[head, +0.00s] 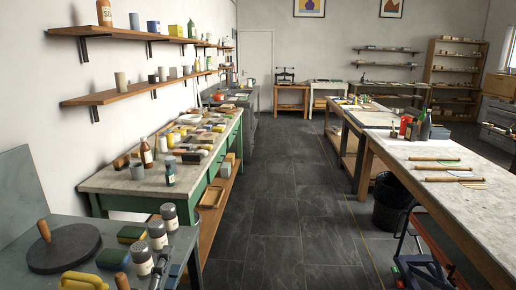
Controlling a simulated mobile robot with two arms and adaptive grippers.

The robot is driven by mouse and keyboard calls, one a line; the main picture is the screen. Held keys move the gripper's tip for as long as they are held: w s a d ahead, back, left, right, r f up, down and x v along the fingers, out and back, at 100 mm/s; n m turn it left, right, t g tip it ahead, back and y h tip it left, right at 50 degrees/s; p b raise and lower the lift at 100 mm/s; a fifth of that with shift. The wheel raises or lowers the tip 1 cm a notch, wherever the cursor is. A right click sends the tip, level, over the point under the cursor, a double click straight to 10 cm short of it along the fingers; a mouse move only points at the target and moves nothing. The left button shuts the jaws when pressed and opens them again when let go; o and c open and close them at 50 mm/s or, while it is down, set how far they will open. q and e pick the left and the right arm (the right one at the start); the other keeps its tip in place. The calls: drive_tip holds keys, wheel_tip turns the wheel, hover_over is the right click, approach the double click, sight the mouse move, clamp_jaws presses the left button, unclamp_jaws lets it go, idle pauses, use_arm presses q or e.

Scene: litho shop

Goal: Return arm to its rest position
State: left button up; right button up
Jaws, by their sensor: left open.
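My left gripper (163,266) shows small and dark at the bottom edge, low at the left, by the right edge of the grey bench (205,245). It is open, and I see nothing held in it. Several grey jars with dark lids, one of them this jar (142,258), stand just left of it; whether it touches the nearest one I cannot tell. Most of my left arm is out of the picture. My right gripper is not in view.
A round dark slab with a wooden handle (62,250), green-and-yellow sponges (131,234) and a yellow object (82,281) lie on the near bench. A green bench (110,180) stands behind. The dark tiled aisle (290,215) is clear. A long table (430,200) and black bin (388,205) stand right.

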use_arm(q)
drive_tip(key=s+a+f+n+g+y, duration=0.25)
drive_tip(key=s+f+n+g, duration=0.2)
drive_tip(key=f, duration=0.35)
drive_tip(key=s+a+f+n+g+y, duration=0.1)
drive_tip(key=s+a+f+n+g, duration=0.25)
drive_tip(key=s+f+n, duration=0.35)
drive_tip(key=s+d+f+n+g+h, duration=0.1)
drive_tip(key=s+d+f+n+g, duration=0.1)
drive_tip(key=s+f+g, duration=0.35)
drive_tip(key=s+d+f+n+g+h, duration=0.25)
drive_tip(key=s+f, duration=0.35)
drive_tip(key=s, duration=0.3)
wheel_tip(320, 180, down, 26)
drive_tip(key=s+g, duration=0.2)
drive_tip(key=s+a+f+g+y, duration=0.1)
drive_tip(key=s+a+f, duration=0.2)
drive_tip(key=s+f, duration=1.1)
drive_tip(key=shift+s+a+f, duration=0.2)
drive_tip(key=shift+s+f, duration=0.2)
drive_tip(key=shift+s, duration=0.5)
